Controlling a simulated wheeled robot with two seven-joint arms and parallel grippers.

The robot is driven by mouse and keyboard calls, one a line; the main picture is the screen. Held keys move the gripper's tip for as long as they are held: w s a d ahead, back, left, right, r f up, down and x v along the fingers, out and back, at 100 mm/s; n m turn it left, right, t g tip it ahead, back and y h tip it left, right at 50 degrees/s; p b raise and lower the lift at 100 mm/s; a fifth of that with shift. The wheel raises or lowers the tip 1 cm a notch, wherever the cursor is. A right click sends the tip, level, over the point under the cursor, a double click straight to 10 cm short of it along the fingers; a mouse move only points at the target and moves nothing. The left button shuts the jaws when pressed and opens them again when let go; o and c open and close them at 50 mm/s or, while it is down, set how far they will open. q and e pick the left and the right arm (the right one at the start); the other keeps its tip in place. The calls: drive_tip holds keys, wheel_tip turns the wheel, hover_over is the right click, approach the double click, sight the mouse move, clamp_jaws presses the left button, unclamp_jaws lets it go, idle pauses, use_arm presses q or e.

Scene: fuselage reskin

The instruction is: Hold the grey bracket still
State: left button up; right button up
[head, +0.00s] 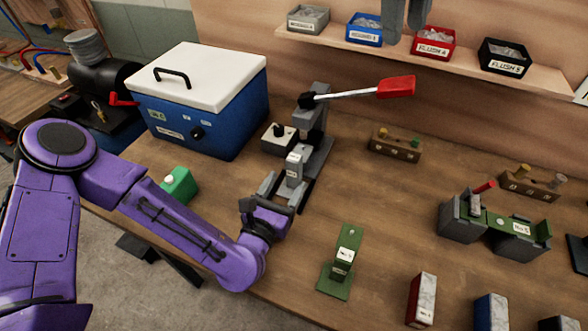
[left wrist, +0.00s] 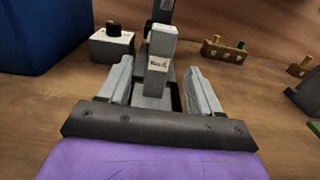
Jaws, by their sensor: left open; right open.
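The grey bracket (head: 293,172) stands upright with a white label, at the front of a grey lever press (head: 314,130). It also shows in the left wrist view (left wrist: 159,65), near the middle. My left gripper (head: 287,188) is open, and its two fingers (left wrist: 158,78) point toward the bracket, one on each side. Gaps show between fingers and bracket in the left wrist view. The bracket's lower end is partly hidden by the gripper in the head view. My right gripper (head: 404,25) appears only as two grey fingers at the top edge, open and empty in front of the shelf.
A blue box with a white lid (head: 205,100) stands left of the press. A red-handled lever (head: 395,87) reaches right. A green bracket (head: 342,262) stands in front right. A green-and-grey fixture (head: 490,225) is further right. Bare wood lies between them.

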sight(292, 179)
use_arm(q)
wheel_tip(292, 179, down, 3)
drive_tip(key=shift+r, duration=0.2)
drive_tip(key=x, duration=0.7)
drive_tip(key=shift+w, duration=0.25)
